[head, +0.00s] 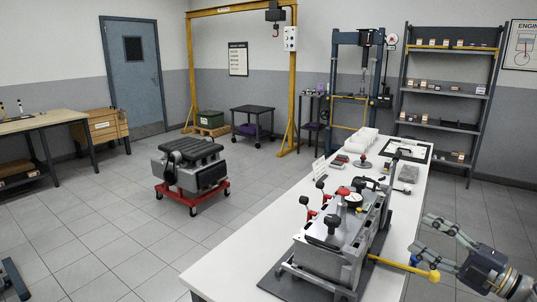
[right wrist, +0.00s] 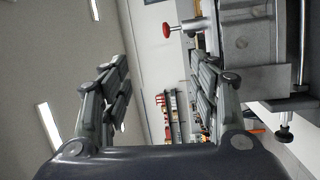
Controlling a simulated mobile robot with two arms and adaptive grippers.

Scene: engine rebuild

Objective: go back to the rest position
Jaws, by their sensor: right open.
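My right gripper (head: 420,234) is at the right of the head view, beside the right edge of the white workbench (head: 225,268). Its fingers are spread apart, with nothing between them. In the right wrist view the open gripper (right wrist: 160,92) shows a finger on each side and an empty gap. The grey engine block (head: 330,258) on its fixture stands on the bench, left of the gripper. A yellow bar with a round end (head: 434,276) sticks out from it below the gripper's fingers; I cannot tell whether they touch. My left gripper is not in view.
A dark mat (head: 270,284) lies under the fixture. White bins (head: 360,140) and small parts stand at the bench's far end. A red wheeled cart (head: 195,202) carries another engine on the left. Open tiled floor (head: 110,235) lies left of the bench.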

